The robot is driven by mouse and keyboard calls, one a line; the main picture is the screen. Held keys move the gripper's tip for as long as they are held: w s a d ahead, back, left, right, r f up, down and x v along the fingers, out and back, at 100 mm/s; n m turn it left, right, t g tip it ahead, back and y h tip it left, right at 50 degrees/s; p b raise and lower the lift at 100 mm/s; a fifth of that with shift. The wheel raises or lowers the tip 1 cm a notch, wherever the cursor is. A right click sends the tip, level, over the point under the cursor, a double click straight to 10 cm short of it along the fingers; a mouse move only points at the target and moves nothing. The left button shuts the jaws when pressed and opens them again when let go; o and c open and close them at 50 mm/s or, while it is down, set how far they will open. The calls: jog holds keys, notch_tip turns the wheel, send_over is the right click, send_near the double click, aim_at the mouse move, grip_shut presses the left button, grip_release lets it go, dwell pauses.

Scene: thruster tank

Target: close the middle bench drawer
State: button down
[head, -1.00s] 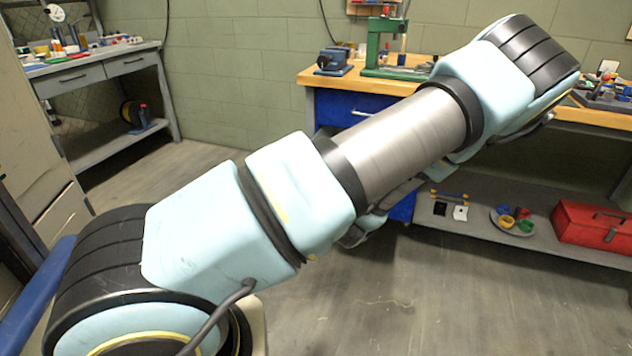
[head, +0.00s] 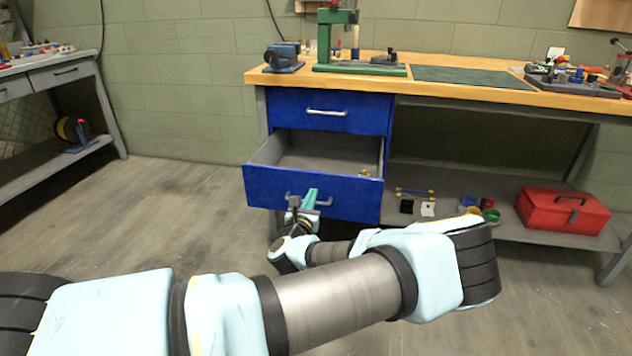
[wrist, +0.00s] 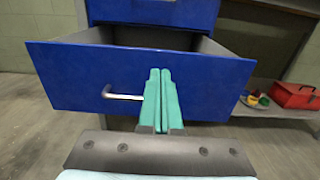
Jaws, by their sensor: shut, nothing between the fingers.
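The middle bench drawer (head: 262,186) is blue with a silver bar handle, and it stands pulled out below a shut blue drawer (head: 330,110). Its grey inside shows from above. In the wrist view its front panel (wrist: 75,80) fills the middle, with the handle (wrist: 122,96) left of centre. My gripper (head: 310,194) is in front of this panel at handle height. Its green fingers are together and empty in the wrist view (wrist: 160,72), just right of the handle's middle. They overlap the handle's right end; I cannot tell whether they touch the panel.
The wooden bench top (head: 460,90) carries a blue vise (head: 284,57) and a green press (head: 345,69). A red toolbox (head: 562,210) and small cups lie on the lower shelf (head: 455,225). The floor left of the drawer is clear.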

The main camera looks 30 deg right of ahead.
aim_at(320, 176)
jog(key=x, duration=0.7)
jog(key=shift+w+d, duration=0.25)
jog(key=shift+d, duration=0.05)
jog(key=shift+w+f, duration=0.1)
